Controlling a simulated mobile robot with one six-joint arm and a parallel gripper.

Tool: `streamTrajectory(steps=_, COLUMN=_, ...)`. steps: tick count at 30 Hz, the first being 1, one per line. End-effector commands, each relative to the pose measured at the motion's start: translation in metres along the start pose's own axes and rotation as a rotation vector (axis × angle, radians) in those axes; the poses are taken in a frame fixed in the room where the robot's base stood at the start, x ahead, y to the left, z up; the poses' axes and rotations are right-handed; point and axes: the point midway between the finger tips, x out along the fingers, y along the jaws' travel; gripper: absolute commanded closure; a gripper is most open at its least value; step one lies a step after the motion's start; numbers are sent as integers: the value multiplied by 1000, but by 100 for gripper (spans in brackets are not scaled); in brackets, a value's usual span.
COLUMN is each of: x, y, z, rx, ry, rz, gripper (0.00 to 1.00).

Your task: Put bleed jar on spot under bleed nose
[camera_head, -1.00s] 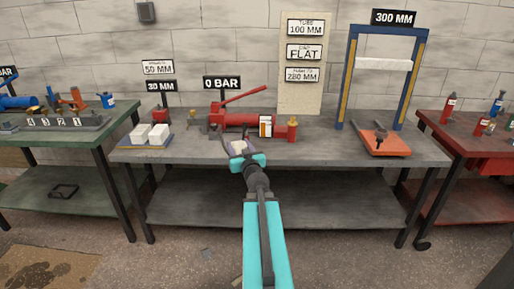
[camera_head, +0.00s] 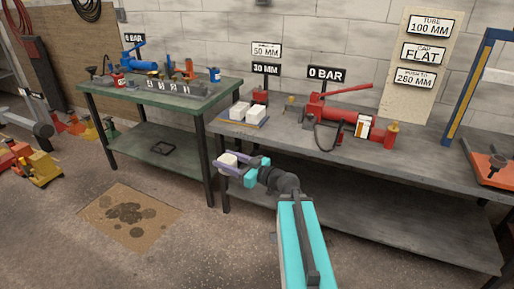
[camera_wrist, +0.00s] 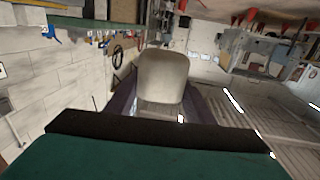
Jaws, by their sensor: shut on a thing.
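My gripper (camera_head: 235,165) is shut on a pale, rounded jar (camera_head: 228,159), which I take to be the bleed jar. It is held in the air in front of the gap between the green bench and the grey bench. In the wrist view the jar (camera_wrist: 163,75) sits between the purple fingers, its far side hidden. A red pump (camera_head: 345,120) with a black hose stands on the grey bench under a "0 BAR" sign. A blue pump (camera_head: 125,60) stands on the green bench. I cannot make out the bleed nose or its spot.
The green bench (camera_head: 215,98) carries a numbered rack and small tools. A stained mat (camera_head: 125,216) lies on the floor, with open floor around it.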

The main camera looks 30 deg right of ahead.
Motion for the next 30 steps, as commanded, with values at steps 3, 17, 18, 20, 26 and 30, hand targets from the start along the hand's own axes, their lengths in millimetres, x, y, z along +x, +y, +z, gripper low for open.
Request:
streamTrajectory(steps=3, x=18, y=-48, z=13, rx=2, ry=0, rz=-141, gripper=78)
streamTrajectory(steps=17, x=34, y=-156, z=46, rx=0, ry=1, rz=-466, gripper=78)
streamTrajectory(steps=18, x=34, y=-158, z=46, rx=0, ry=1, rz=-470, gripper=78)
streamTrajectory(steps=20, x=34, y=-158, z=46, rx=0, ry=1, rz=-472, gripper=78)
streamTrajectory(steps=26, x=34, y=-158, z=46, rx=0, ry=1, rz=-470, gripper=78)
streamTrajectory(steps=30, x=34, y=-157, z=46, rx=-1, ry=1, rz=-469, gripper=78)
